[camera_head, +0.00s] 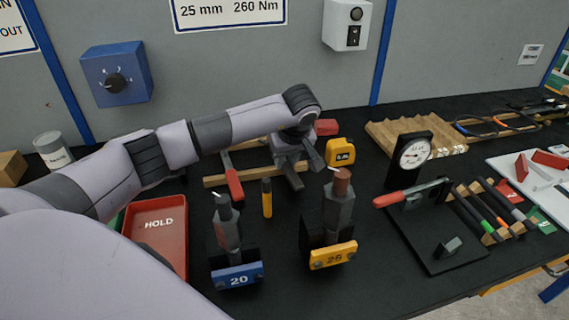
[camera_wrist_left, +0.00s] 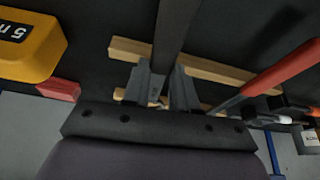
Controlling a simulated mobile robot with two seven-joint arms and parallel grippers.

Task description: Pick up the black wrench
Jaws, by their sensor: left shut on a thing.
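The black wrench (camera_wrist_left: 176,28) shows in the left wrist view as a dark bar running from between my fingers to the top edge. In the head view its near part (camera_head: 291,177) is a short dark bar below my left gripper (camera_head: 296,158). My left gripper, also in the left wrist view (camera_wrist_left: 162,88), is shut on it, over the wooden rack (camera_head: 216,181). The wrench's far end is hidden by the gripper. I cannot tell whether the wrench touches the rack. My right gripper is not in view.
A red-handled tool (camera_head: 235,184) lies left of the gripper, and a yellow tape measure (camera_head: 341,155) sits to its right. Two upright tools stand in front, in holders marked 20 (camera_head: 237,275) and 25 or 26 (camera_head: 333,256). A red HOLD tray (camera_head: 158,222) is at front left. A dial gauge (camera_head: 410,158) stands right.

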